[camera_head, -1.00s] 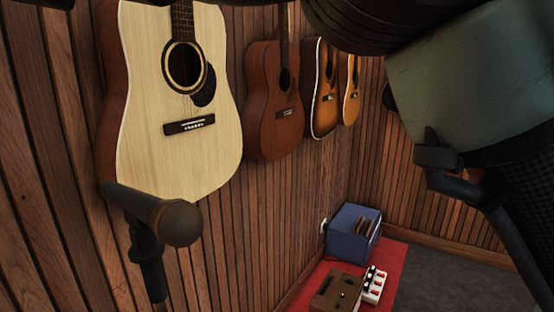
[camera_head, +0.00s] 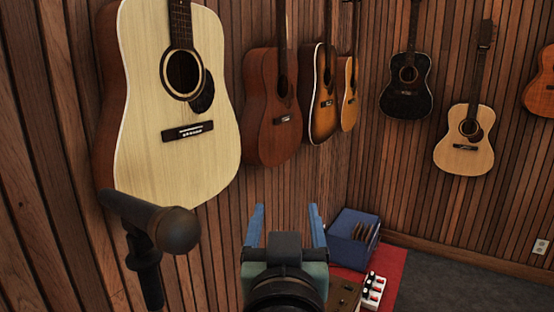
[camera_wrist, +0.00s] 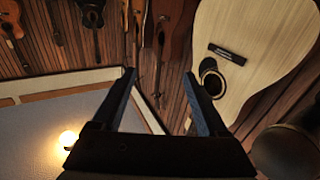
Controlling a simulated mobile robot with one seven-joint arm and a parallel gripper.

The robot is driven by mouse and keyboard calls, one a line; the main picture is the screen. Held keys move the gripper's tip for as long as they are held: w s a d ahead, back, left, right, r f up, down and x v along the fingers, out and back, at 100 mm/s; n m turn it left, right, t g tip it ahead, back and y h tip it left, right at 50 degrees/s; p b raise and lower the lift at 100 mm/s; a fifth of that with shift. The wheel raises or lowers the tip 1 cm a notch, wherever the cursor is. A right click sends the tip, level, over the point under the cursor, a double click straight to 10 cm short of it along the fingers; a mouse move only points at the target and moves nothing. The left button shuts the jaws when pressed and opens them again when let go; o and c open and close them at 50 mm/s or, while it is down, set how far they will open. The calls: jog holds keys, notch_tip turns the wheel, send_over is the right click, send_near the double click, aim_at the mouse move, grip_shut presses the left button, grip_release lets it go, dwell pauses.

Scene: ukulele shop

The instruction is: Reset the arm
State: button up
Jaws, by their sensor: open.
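My gripper (camera_head: 286,222) is at the bottom middle of the head view, its two blue fingers apart and pointing up. Nothing is between them. In the wrist view my gripper (camera_wrist: 164,78) also shows open and empty, with the fingers reaching toward the wood wall and hanging guitars. My arm comes up from the bottom edge of the head view behind the gripper.
A microphone (camera_head: 165,226) on a stand is left of my gripper. A pale guitar (camera_head: 150,130) hangs behind it, with several more guitars along the walls. A blue crate (camera_head: 350,238) and a brown box (camera_head: 343,293) sit on a red mat (camera_head: 391,265) at lower right.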

notch_tip(320, 180, down, 4)
jog(key=a+f+g, duration=0.1)
jog(key=s+r+t, duration=0.3)
jog(key=s+r, duration=0.1)
jog(key=r, duration=0.5)
jog(key=s+r+t+p, duration=0.1)
jog(key=s+r+t, duration=0.2)
jog(key=r, duration=0.7)
jog(key=s+r+t+p, duration=0.1)
jog(key=s+r+t, duration=0.3)
jog(key=r, duration=0.6)
jog(key=s, duration=0.2)
jog(key=shift+s+r+y, duration=0.15)
jog(key=shift+s+y, duration=0.15)
jog(key=shift+a, duration=0.1)
